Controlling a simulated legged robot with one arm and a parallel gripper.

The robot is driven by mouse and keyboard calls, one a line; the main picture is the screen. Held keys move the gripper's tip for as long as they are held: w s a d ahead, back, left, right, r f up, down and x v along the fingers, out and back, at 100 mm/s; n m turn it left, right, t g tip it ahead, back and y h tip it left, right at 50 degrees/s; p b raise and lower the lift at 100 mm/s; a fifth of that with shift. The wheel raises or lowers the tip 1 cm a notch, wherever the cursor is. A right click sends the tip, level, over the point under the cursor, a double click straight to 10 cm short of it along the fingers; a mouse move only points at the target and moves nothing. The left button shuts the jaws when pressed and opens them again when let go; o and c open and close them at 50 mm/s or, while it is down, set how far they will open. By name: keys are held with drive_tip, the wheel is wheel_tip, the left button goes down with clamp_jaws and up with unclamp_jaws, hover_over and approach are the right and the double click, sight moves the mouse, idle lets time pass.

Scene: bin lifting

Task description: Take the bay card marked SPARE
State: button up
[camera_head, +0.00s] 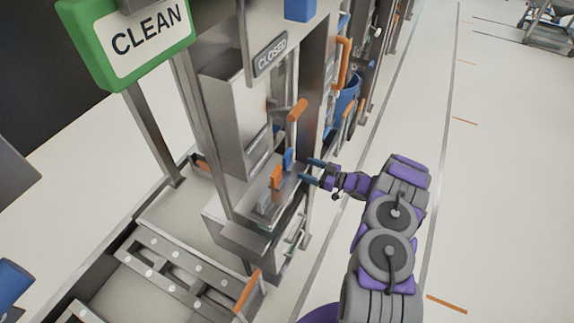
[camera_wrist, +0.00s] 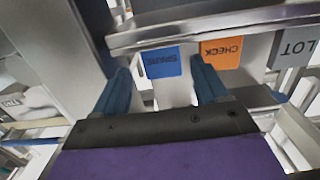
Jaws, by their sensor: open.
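The blue card marked SPARE (camera_wrist: 161,62) hangs below a metal ledge in the wrist view, its small lettering hard to read. A blue card (camera_head: 288,157) also shows in the head view on the metal machine, just left of my gripper. My gripper (camera_head: 306,169) is open, its two blue fingers pointing at the machine. In the wrist view the fingers (camera_wrist: 163,84) stand on either side of the blue card, with nothing seen gripped. I cannot tell whether the card's lower edge lies between the fingertips.
An orange card marked CHECK (camera_wrist: 221,51) sits right beside the blue one, near the right finger. A grey card marked LOT (camera_wrist: 295,46) is farther right. The metal ledge (camera_wrist: 215,28) runs above the cards. The floor (camera_head: 500,170) right of my arm is clear.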

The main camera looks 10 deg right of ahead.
sight(290, 162)
drive_tip(key=shift+b+x, duration=0.75)
drive_tip(key=shift+x, duration=2.75)
drive_tip(key=shift+d, duration=0.15)
drive_tip(key=c, duration=0.7)
drive_tip(key=shift+c, duration=0.2)
